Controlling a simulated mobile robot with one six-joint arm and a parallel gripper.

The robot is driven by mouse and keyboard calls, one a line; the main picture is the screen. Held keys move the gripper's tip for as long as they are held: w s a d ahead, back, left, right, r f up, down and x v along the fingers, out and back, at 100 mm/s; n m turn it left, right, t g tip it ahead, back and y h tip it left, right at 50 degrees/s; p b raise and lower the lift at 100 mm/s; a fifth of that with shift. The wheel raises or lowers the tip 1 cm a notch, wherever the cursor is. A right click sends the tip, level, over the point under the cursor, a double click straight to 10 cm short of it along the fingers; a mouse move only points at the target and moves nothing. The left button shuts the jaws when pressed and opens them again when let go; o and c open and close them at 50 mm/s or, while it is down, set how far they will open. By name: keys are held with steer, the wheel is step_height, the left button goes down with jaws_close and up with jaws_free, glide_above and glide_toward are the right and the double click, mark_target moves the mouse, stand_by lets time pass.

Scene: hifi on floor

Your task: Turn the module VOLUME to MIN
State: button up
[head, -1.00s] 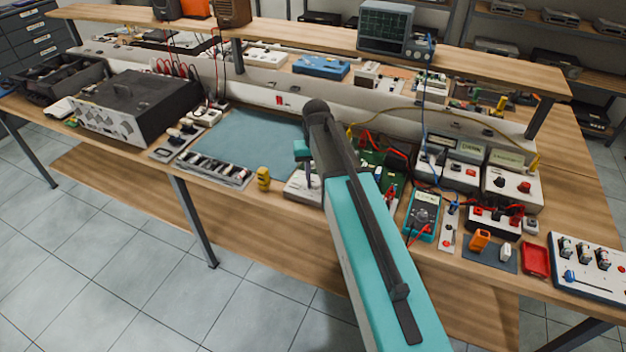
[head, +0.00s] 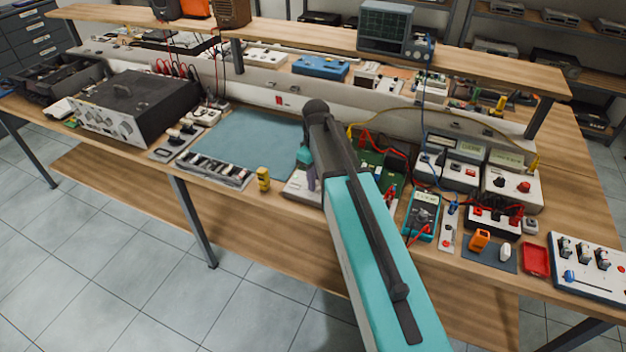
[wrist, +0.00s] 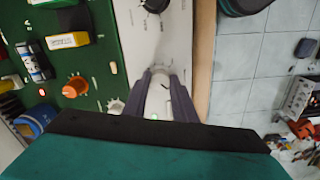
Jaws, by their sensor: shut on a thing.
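The white module panel (wrist: 172,42) runs up the middle of the wrist view. It also shows at the bench's front edge in the head view (head: 298,192), partly hidden by my arm. My gripper (wrist: 161,76) points down over it, its two dark fingers shut on a pale knob (wrist: 160,80). The fingers hide most of this knob, so its pointer and setting cannot be read. No VOLUME or MIN lettering is legible. In the head view my gripper (head: 311,180) reaches the module.
The wooden bench edge (wrist: 204,45) and tiled floor are on the right.

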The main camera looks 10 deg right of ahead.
steer(key=shift+w+r+n, duration=0.15)
steer(key=shift+w+n, duration=0.1)
steer(key=shift+n, duration=0.15)
steer(key=o, duration=1)
steer(key=shift+o, duration=0.2)
steer(key=shift+s, duration=0.1)
step_height(320, 180, up, 14)
steer(key=b, duration=0.3)
steer(key=shift+f, duration=0.2)
steer(key=shift+s, duration=0.15)
